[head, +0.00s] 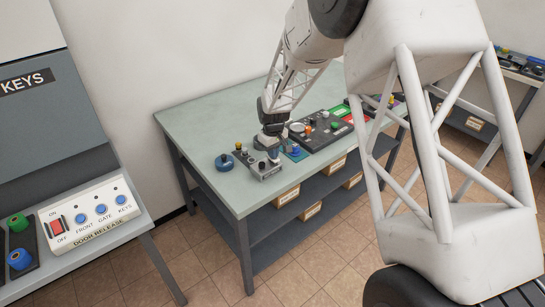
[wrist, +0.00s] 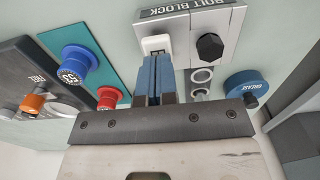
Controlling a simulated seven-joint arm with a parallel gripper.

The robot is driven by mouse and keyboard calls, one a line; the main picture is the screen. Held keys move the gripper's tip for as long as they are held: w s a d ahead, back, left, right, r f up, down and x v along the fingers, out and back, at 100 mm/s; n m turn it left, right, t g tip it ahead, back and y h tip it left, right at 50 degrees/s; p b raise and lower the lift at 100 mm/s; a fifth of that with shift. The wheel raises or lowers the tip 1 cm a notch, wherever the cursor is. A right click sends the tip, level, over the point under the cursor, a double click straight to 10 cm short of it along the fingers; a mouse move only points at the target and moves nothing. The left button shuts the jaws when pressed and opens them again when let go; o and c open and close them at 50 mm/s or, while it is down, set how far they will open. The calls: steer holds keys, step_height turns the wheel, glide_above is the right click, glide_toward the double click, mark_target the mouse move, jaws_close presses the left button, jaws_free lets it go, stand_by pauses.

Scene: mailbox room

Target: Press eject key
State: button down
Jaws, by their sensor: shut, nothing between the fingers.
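My gripper (wrist: 152,62) is shut and empty, its blue fingers side by side. Their tips are over a white key-like piece (wrist: 156,44) at the edge of the grey block (wrist: 218,20) marked BOLT BLOCK. I cannot tell whether the tips touch it. No eject label is readable, so I cannot tell whether this piece is the eject key.
In the wrist view, a blue button (wrist: 74,64) and a red button (wrist: 108,97) stand to the left. A black hex bolt (wrist: 210,46) and a blue grease knob (wrist: 247,87) are to the right. A dark button panel (head: 318,131) lies right of my gripper.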

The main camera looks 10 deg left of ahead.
steer(key=shift+f, duration=0.2)
steer(key=shift+r, duration=0.15)
stand_by(0.3)
steer(key=shift+r, duration=3.35)
